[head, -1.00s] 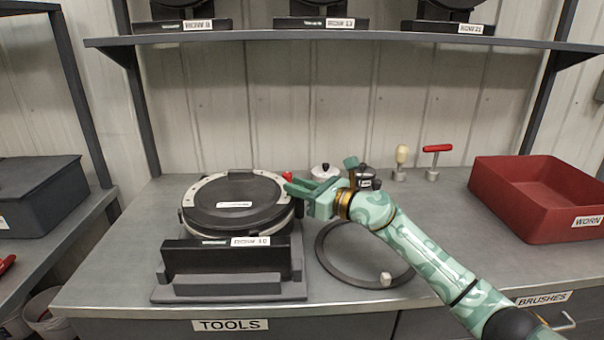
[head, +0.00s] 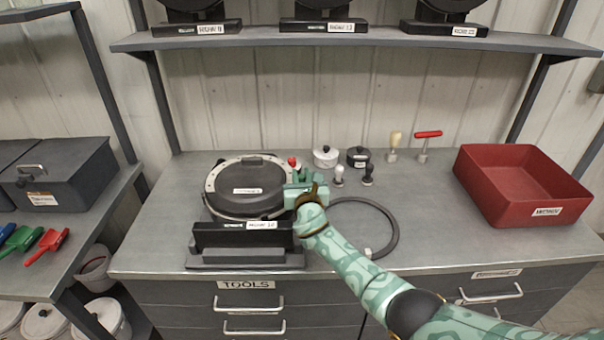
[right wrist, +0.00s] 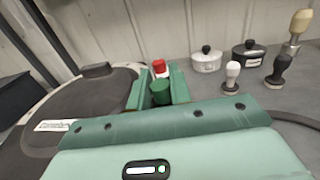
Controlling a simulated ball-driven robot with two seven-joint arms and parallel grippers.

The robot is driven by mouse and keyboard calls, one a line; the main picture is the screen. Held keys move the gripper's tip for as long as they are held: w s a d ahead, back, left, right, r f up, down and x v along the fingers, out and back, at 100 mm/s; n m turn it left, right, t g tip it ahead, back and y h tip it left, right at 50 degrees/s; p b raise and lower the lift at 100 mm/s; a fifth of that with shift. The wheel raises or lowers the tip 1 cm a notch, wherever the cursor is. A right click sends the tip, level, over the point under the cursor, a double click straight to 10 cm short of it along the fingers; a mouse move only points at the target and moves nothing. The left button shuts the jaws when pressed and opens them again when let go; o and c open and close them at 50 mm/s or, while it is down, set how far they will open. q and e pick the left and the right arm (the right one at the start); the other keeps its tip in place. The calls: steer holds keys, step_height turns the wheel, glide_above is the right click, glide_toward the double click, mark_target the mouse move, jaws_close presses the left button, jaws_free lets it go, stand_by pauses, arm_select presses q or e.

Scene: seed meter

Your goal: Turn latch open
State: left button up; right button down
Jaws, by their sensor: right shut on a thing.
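The seed meter (head: 251,188) is a round black housing with a pale rim, on a dark labelled stand (head: 243,234) on the grey bench. A red-tipped latch (head: 292,161) shows at its right edge. In the right wrist view the red latch tip (right wrist: 159,67) shows between the far ends of my green fingers. My right gripper (head: 297,181) is at the meter's right side, shut on the latch. A green cylindrical piece (right wrist: 161,92) sits between the fingers. The grip itself is partly hidden. My left gripper is not in view.
Behind and right of the gripper stand a white pot (head: 326,157), a black pot (head: 357,158), and small knobbed tools (head: 367,176). A dark ring (head: 393,229) lies right of the meter. A red bin (head: 521,205) stands far right. A shelf (head: 350,38) spans above.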

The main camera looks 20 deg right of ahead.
steer(key=shift+a+m+h, duration=0.1)
steer(key=shift+m+h, duration=0.3)
steer(key=shift+h, duration=0.2)
steer(key=c, duration=1.3)
jaws_free()
steer(key=shift+s+r, duration=0.1)
steer(key=shift+s, duration=0.2)
steer(key=p+v, duration=0.5)
steer(key=v, duration=1)
steer(key=shift+s+a, duration=0.15)
steer(key=shift+s, duration=0.2)
steer(key=shift+r, duration=0.1)
